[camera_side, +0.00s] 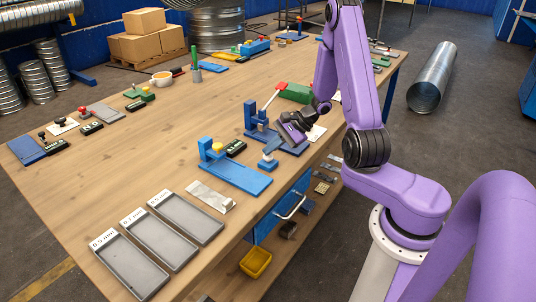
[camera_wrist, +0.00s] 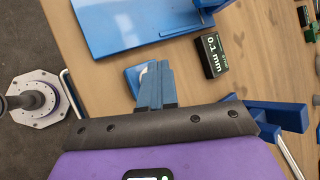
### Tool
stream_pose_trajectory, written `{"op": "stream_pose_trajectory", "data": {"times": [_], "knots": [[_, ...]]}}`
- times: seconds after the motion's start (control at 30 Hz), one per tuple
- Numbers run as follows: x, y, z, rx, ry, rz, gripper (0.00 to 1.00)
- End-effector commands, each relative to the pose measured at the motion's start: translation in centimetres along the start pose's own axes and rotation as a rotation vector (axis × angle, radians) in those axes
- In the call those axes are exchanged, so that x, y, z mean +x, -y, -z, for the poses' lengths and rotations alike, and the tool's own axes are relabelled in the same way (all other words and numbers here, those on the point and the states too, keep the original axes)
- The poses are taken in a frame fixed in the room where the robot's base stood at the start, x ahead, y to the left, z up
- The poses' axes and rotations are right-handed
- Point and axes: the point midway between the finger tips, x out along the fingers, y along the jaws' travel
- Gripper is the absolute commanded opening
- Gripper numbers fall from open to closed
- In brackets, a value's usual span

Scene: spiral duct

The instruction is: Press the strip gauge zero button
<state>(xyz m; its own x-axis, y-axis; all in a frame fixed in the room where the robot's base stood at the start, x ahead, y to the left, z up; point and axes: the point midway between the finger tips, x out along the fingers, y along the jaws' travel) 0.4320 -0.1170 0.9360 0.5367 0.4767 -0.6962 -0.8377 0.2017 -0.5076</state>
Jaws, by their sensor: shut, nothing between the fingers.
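The blue strip gauge (camera_side: 235,174) has a flat plate, an upright post and a yellow knob (camera_side: 217,147). Its plate also shows at the top of the wrist view (camera_wrist: 130,25). A black readout (camera_wrist: 212,55) beside it reads 0.1 mm; in the side view it stands behind the plate (camera_side: 235,148). A small blue block (camera_side: 268,164) sits right of the gauge plate. My gripper (camera_wrist: 153,70) is shut and empty, its blue fingers over this block (camera_wrist: 130,73). A pale edge shows by the fingertips. The fingers hide most of the block's top, so I cannot tell whether they touch it.
A second blue stand (camera_side: 255,125) is close behind my gripper, with a green block (camera_side: 296,93) beyond it. A metal strip (camera_side: 209,196) and grey labelled trays (camera_side: 186,217) lie at the table's front.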

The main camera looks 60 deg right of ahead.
Motion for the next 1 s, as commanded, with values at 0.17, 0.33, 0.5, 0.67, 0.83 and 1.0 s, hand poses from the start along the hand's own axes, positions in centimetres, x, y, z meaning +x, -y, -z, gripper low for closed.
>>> {"op": "stream_pose_trajectory", "data": {"times": [0.17, 0.33, 0.5, 0.67, 0.83, 1.0], "knots": [[0.14, -0.12, 0.13, 0.000, -0.001, -0.001, 0.00], [0.26, -0.22, 0.22, 0.001, -0.001, -0.001, 0.00], [0.34, -0.28, 0.28, 0.001, -0.002, -0.001, 0.00], [0.33, -0.27, 0.28, 0.001, -0.002, -0.001, 0.00], [0.18, -0.15, 0.18, -0.001, -0.002, -0.001, 0.00], [-0.32, 0.25, -0.19, -0.001, -0.002, 0.000, 0.00]]}}
